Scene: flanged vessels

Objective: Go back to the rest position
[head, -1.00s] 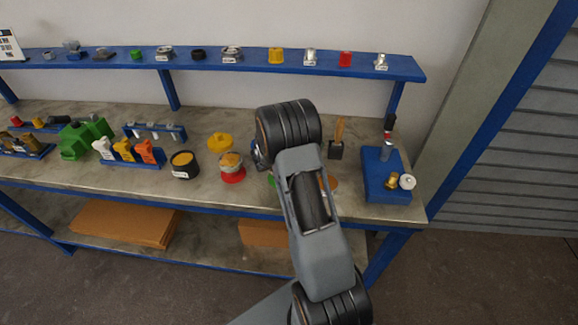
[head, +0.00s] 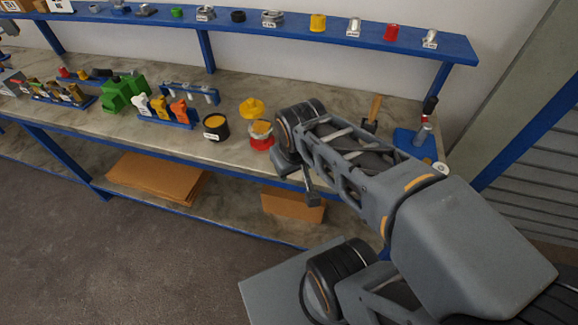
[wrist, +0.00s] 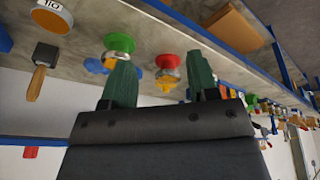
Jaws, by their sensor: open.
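My gripper (wrist: 161,78) shows in the wrist view as two green fingers held apart, with nothing between them. In the head view the end of my arm is by the front edge of the workbench (head: 85,130), and the gripper is mostly hidden behind my own links. A flanged vessel on a red base (head: 262,136) stands on the bench just left of my arm. It also shows in the wrist view (wrist: 167,68), beyond the fingers and apart from them.
A blue shelf (head: 340,37) with small parts runs behind. A brush (head: 372,115) and blue stand (head: 416,143) are at the right. The floor in front is clear.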

